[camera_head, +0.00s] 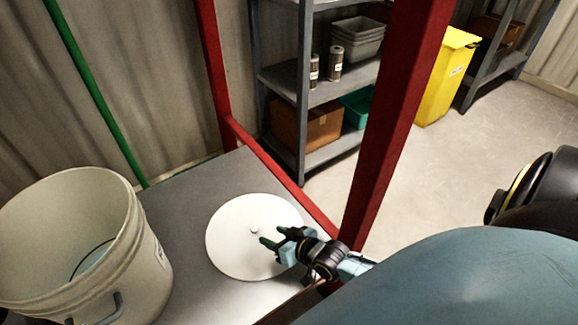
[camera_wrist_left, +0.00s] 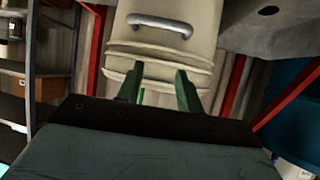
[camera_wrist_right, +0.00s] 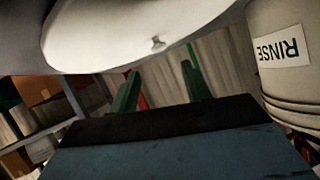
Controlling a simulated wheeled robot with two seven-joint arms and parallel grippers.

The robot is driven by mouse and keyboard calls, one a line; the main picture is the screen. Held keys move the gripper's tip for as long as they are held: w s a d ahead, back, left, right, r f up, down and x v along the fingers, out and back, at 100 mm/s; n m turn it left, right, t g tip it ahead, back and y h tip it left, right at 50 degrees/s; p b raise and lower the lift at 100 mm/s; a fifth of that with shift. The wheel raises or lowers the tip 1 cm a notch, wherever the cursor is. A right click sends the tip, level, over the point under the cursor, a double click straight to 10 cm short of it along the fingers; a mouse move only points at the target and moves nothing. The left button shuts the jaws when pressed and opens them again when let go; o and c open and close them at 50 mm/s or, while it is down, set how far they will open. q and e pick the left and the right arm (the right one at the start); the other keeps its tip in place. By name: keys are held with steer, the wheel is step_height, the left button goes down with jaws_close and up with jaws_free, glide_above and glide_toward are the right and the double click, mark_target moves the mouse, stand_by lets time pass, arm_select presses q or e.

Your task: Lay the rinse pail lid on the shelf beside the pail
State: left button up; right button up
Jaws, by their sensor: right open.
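The white round lid (camera_head: 232,215) with a small knob lies flat on the grey shelf (camera_head: 185,205), to the right of the rinse pail (camera_head: 145,265). The cream pail is open at the top, with pale blue liquid inside. My right gripper (camera_head: 271,238) is open, its green fingers over the lid's right part near the knob. In the right wrist view the lid (camera_wrist_right: 110,35) shows its knob beyond the open fingers (camera_wrist_right: 158,82), with nothing between them. My left gripper (camera_wrist_left: 158,88) is out of the head view; its fingers stand apart in front of a pail (camera_wrist_left: 160,70) with a handle.
Red posts (camera_head: 390,110) and a low red rail edge the shelf. A green pole (camera_head: 88,85) stands behind the pail. Metal racks (camera_head: 290,95) with cans, bins and a cardboard box stand at the back, beside a yellow bin (camera_head: 445,75). The floor between is clear.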

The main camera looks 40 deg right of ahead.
steer(key=p+v, duration=0.2)
steer(key=v, duration=0.2)
steer(key=shift+s+r, duration=0.15)
steer(key=shift+s, duration=0.05)
steer(key=shift+s+r, duration=0.1)
steer(key=shift+s, duration=0.1)
steer(key=shift+s+a+r, duration=0.1)
steer(key=shift+a+r, duration=0.05)
steer(key=shift+a, duration=0.1)
arm_select(q)
steer(key=s+a+f+g+y, duration=0.2)
steer(key=s+a+f+g, duration=0.1)
steer(key=s+f+g, duration=0.3)
steer(key=shift+s+a, duration=0.3)
steer(key=shift+s, duration=0.55)
arm_select(e)
steer(key=s+a+r+n+g+h, duration=0.1)
steer(key=s+a+r+g, duration=0.1)
steer(key=s+r, duration=0.3)
steer(key=s+a+r+n+g, duration=0.1)
steer(key=s+a+r+g, duration=0.2)
steer(key=r, duration=0.6)
steer(key=shift+s+n+g+h, duration=0.35)
steer(key=shift+s+g, duration=0.45)
steer(key=shift+s, duration=0.4)
steer(key=shift+a, duration=0.1)
